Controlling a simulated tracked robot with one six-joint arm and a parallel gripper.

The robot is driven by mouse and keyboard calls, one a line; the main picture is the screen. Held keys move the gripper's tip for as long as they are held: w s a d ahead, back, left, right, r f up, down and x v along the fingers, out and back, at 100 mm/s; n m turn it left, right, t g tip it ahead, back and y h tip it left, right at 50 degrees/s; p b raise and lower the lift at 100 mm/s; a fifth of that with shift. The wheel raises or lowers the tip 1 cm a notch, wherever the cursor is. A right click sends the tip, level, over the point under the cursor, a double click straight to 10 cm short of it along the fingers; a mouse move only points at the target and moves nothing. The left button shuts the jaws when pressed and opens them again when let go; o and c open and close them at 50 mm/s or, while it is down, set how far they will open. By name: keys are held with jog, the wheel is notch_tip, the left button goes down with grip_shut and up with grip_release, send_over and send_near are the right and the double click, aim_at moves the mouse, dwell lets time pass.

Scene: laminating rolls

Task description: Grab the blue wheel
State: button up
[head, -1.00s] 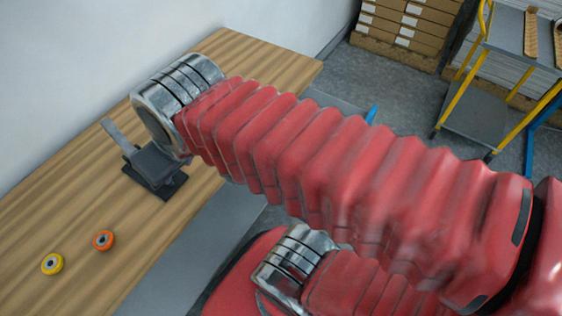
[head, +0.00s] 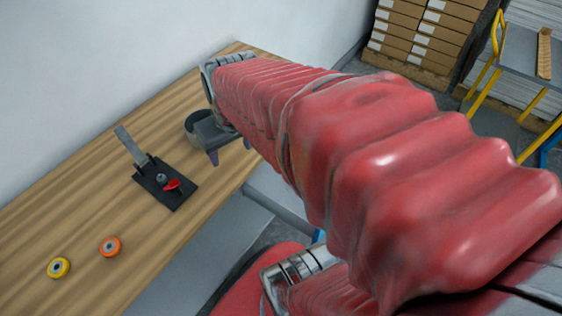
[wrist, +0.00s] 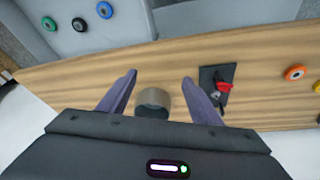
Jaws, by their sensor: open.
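The blue wheel (wrist: 105,10) lies at the top of the wrist view on a grey surface beyond the wooden table's edge. It is partly close to the picture's upper border. I cannot make it out in the head view. My gripper (wrist: 160,76) is open, with its two dark fingers spread over the wooden table. It is apart from the blue wheel, which lies beyond the fingertips and to the left. In the head view my gripper (head: 231,157) shows below the end of my red arm, above the table.
A black wheel (wrist: 79,24) and a green wheel (wrist: 48,23) lie left of the blue one. A grey cylinder (wrist: 152,103) shows between my fingers. A black fixture with red lever (head: 165,184), an orange wheel (head: 110,247) and a yellow wheel (head: 59,267) are on the table (head: 100,190).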

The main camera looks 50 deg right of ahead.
jog(key=s+d+f+m+g, duration=0.1)
jog(key=s+d+f+m, duration=0.1)
jog(key=s+d+f, duration=0.2)
jog(key=s+d+f+m+g, duration=0.1)
jog(key=s+d+f, duration=0.3)
jog(key=d, duration=0.9)
notch_tip(320, 180, down, 4)
jog(key=shift+d+r+m, duration=0.1)
jog(key=shift+d+m, duration=0.05)
jog(key=shift+m, duration=0.35)
jog(key=shift+w, duration=0.1)
jog(key=shift+w+d+f, duration=0.1)
jog(key=shift+w+f, duration=0.1)
jog(key=shift+f, duration=1.2)
jog(key=shift+w+d+f, duration=0.15)
jog(key=shift+f, duration=1.3)
jog(key=shift+w+d+f, duration=0.1)
jog(key=shift+w+f, duration=0.1)
jog(key=shift+f, duration=1.2)
jog(key=shift+w+f, duration=0.25)
jog(key=shift+f, duration=1.05)
jog(key=shift+w+f, duration=0.2)
jog(key=shift+f, duration=1.05)
